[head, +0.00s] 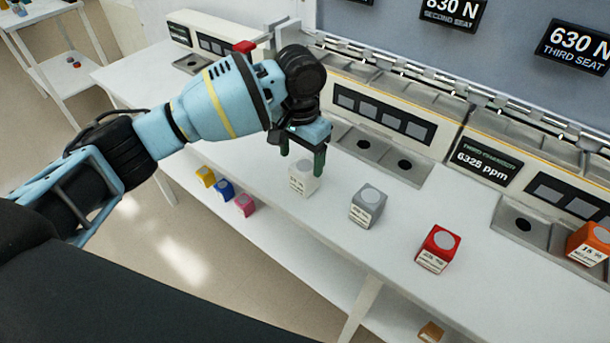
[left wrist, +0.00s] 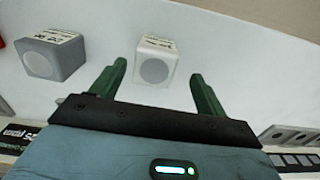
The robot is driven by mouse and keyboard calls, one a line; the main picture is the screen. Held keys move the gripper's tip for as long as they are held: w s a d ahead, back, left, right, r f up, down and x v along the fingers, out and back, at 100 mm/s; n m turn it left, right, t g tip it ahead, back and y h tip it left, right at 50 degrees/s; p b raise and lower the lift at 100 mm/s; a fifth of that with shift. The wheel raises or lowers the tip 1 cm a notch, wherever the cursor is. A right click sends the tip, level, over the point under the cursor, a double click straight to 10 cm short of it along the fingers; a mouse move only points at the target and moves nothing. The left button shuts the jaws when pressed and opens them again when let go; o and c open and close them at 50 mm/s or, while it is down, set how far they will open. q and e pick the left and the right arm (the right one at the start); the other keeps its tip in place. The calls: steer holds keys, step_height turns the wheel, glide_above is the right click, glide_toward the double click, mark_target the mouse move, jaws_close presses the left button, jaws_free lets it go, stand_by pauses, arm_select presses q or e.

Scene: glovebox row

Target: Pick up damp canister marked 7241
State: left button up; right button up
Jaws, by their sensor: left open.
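My left gripper (head: 302,162) is open, its green fingers pointing down over the bench. A white canister (head: 303,182) stands on the bench just below and beyond the fingertips. In the left wrist view the white canister (left wrist: 157,60) shows between the two open fingers, not gripped. A grey canister (head: 367,206) stands to its right, and a red canister (head: 438,248) further right. An orange canister (head: 588,244) is at the right edge. Their labels are too small to read, so I cannot tell which is marked 7241. My right gripper is not in view.
The white bench (head: 400,285) is clear between the canisters. Grey stations with recessed trays (head: 380,155) line its back. Yellow, blue (head: 224,188) and pink blocks sit lower down, beyond the bench's front edge. A third chamber display (head: 483,160) reads 6325 ppm.

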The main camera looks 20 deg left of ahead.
mark_target(304, 167)
arm_select(q)
steer(key=f, duration=0.5)
steer(key=shift+s+d, duration=0.1)
steer(key=shift+d, duration=0.2)
steer(key=c, duration=1.1)
